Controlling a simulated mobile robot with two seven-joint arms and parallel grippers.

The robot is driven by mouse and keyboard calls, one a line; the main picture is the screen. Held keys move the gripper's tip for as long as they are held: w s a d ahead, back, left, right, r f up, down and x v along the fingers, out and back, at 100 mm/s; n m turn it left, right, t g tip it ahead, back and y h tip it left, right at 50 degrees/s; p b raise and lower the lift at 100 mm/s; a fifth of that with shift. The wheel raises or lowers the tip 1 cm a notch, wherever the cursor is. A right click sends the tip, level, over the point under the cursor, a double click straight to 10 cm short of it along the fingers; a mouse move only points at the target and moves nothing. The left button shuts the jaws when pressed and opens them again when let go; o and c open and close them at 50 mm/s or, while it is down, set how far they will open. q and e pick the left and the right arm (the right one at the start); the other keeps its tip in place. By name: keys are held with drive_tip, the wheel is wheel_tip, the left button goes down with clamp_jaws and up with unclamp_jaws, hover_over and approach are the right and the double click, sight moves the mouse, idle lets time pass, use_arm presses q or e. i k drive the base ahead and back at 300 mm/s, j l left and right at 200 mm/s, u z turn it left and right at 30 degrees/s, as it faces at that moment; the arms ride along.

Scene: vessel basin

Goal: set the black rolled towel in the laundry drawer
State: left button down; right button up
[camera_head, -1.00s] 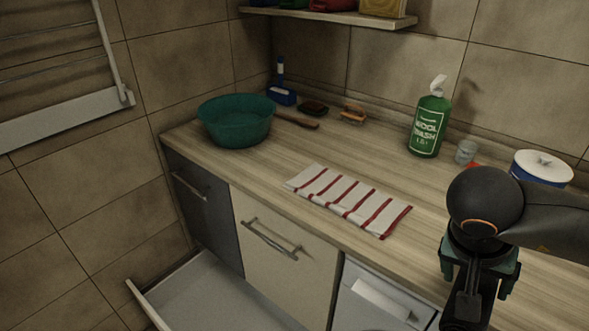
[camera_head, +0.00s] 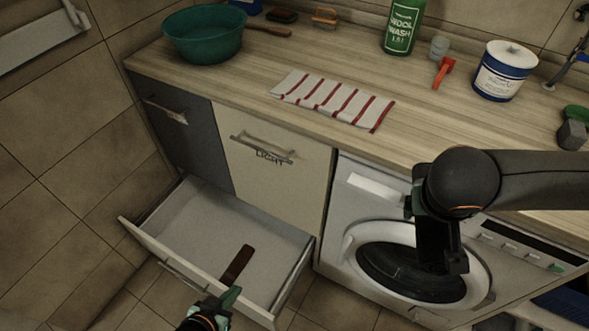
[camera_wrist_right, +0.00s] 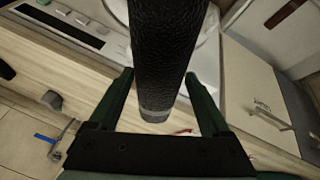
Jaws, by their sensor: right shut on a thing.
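The black rolled towel (camera_wrist_right: 168,50) is a dark textured cylinder between the fingers of my right gripper (camera_wrist_right: 160,105) in the right wrist view. In the head view the towel (camera_head: 440,250) hangs below my right wrist, in front of the washing machine door. The pale laundry drawer (camera_head: 150,252) is pulled open at the lower left, below the cabinet fronts. The towel is to the right of it. My left gripper (camera_head: 222,300) is at the drawer's front edge; its opening is unclear. A dark brown strip (camera_head: 238,264) shows just beyond it; I cannot tell whether it is held.
The washing machine (camera_head: 345,215) stands right of the drawer. On the counter are a green basin (camera_head: 203,36), a striped cloth (camera_head: 332,100), a green bottle (camera_head: 402,25) and a blue-white tub (camera_head: 503,72). The drawer's left part looks clear.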

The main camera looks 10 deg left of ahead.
sight(261, 283)
drive_tip(key=l+u, duration=0.15)
drive_tip(key=u, duration=2.25)
drive_tip(key=l, duration=0.2)
drive_tip(key=k+l, duration=0.15)
drive_tip(key=l+u, duration=0.05)
drive_tip(key=l, duration=0.05)
